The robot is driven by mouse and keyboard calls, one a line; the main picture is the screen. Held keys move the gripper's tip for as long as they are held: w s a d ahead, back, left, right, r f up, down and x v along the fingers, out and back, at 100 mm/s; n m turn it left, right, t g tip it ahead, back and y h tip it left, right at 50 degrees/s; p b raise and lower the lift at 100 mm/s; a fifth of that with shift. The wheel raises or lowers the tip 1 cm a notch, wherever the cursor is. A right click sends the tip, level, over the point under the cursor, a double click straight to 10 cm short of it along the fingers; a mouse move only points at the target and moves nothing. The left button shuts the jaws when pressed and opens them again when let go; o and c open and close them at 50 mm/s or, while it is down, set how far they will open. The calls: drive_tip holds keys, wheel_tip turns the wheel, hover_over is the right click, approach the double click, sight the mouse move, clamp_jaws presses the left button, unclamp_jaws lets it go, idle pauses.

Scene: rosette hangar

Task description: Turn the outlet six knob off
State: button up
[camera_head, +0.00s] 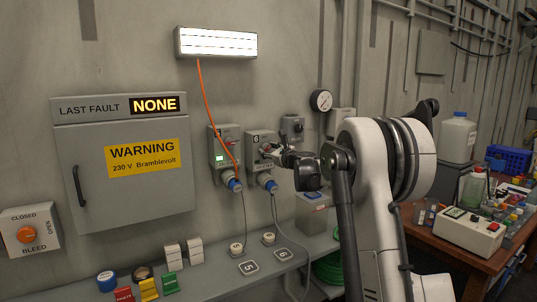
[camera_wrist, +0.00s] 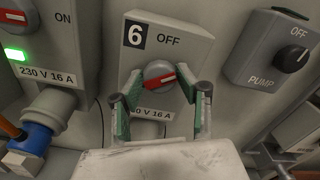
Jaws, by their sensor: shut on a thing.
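The outlet six box (camera_wrist: 176,32) has a black "6" plate, the word OFF above its knob and a "230 V 16 A" label partly covered by a finger. Its round grey knob (camera_wrist: 153,68) carries a red bar, which lies nearly level, a little higher at one end. My gripper (camera_wrist: 159,74) is shut on the outlet six knob, with a green-padded finger on each side. In the head view, the outlet six box (camera_head: 255,136) is on the wall, and my gripper (camera_head: 271,150) reaches it from the right, hiding most of the knob.
A neighbouring outlet box (camera_wrist: 52,62) on the left shows ON and a lit green lamp. A PUMP switch box (camera_wrist: 268,50) is close on the right. A shelf (camera_head: 205,276) runs beneath.

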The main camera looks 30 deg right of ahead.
drive_tip(key=n+b, duration=0.1)
drive_tip(key=n, duration=0.4)
drive_tip(key=shift+n+b, duration=0.3)
drive_tip(key=shift+b, duration=0.05)
drive_tip(key=n+b, duration=0.1)
drive_tip(key=n, duration=0.4)
drive_tip(key=shift+n, duration=0.3)
drive_tip(key=o, duration=1.1)
drive_tip(key=shift+o, duration=0.2)
drive_tip(key=s, duration=1.2)
drive_tip(key=shift+d, duration=0.45)
